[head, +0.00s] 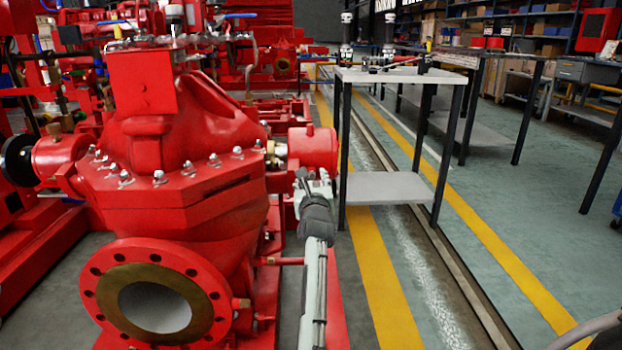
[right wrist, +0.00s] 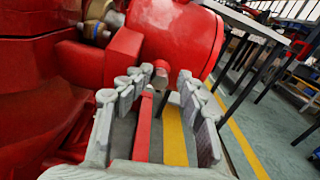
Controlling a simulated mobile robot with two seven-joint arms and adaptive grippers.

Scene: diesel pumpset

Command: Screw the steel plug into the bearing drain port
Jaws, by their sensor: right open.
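The red bearing housing (head: 312,148) sticks out from the right side of the red pump. It fills the upper middle of the right wrist view (right wrist: 190,35). A small reddish stub (right wrist: 161,72) shows under the housing, between my fingertips; I cannot tell whether it is the drain port, or whether the plug is in it. My right gripper (head: 314,184) is just below the housing, pointing up at it. In the right wrist view my right gripper (right wrist: 160,82) is open, its fingers on either side of the stub with gaps. I cannot make out a separate steel plug. My left gripper is not in view.
The red pump casing (head: 180,200) with its round flange (head: 110,300) stands left of my right arm. A small metal table (head: 390,186) with dark legs stands just right of the housing. Yellow floor lines (head: 385,290) and open floor lie further right.

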